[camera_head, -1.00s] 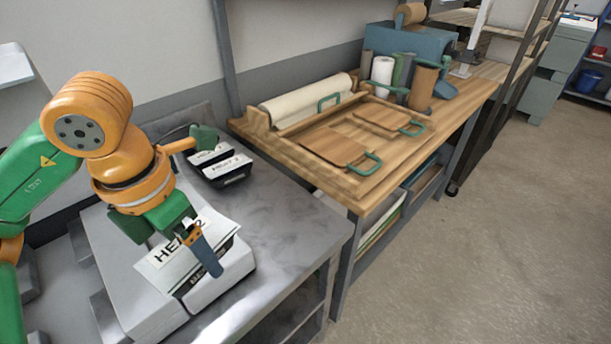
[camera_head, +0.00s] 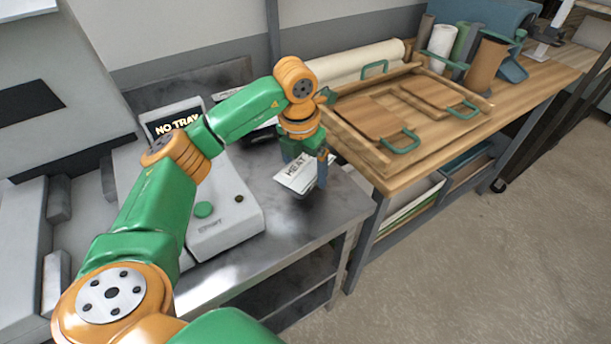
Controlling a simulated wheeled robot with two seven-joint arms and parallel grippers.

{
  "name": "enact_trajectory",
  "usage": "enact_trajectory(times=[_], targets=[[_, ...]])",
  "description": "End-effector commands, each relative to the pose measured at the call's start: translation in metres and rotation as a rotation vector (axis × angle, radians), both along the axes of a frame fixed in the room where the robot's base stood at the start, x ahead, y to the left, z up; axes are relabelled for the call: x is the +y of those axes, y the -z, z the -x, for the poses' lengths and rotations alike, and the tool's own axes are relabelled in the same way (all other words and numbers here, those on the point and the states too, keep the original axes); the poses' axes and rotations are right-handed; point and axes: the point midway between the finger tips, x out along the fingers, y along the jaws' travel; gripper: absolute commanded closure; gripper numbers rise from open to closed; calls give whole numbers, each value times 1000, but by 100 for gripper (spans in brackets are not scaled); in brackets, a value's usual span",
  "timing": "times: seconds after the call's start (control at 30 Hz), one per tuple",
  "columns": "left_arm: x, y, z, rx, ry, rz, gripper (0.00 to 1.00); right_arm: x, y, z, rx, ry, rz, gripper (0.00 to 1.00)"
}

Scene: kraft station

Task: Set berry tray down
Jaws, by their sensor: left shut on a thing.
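The berry tray (camera_head: 295,174), a dark tray with a white printed lid reading "HEAT", is at the right part of the steel table (camera_head: 285,226). My left gripper (camera_head: 309,168) is above it and shut on it, pointing down, one blue finger showing at its right side. The tray is just over or on the steel top; I cannot tell if it touches. Its contents are hidden under the lid. My right gripper is not in view.
A white machine (camera_head: 232,212) with a "NO TRAY" display (camera_head: 176,121) and green button stands left of the tray. A wooden bench (camera_head: 386,178) with boards adjoins at right. My left arm hides the table's back, where dark trays partly show.

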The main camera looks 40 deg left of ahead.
Motion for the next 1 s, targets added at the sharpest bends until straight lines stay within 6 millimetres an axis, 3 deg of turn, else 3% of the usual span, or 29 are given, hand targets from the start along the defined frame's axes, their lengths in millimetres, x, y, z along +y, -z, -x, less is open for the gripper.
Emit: enact_trajectory(times=[0.2, 0.53, 0.57, 0.6, 0.83, 1.0], targets=[[2, 33, -3, 3, 1, -2, 75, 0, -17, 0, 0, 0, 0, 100], [2, 40, -4, 0, 0, -1, 75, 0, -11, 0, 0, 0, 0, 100], [2, 40, -4, 0, 0, -1, 8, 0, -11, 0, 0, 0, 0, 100], [2, 39, -4, 0, 0, -1, 0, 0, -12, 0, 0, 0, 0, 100], [2, 37, -4, 0, 0, -1, 0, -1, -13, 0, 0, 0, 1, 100], [2, 18, -3, -3, -1, 0, 0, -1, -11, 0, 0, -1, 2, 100]])
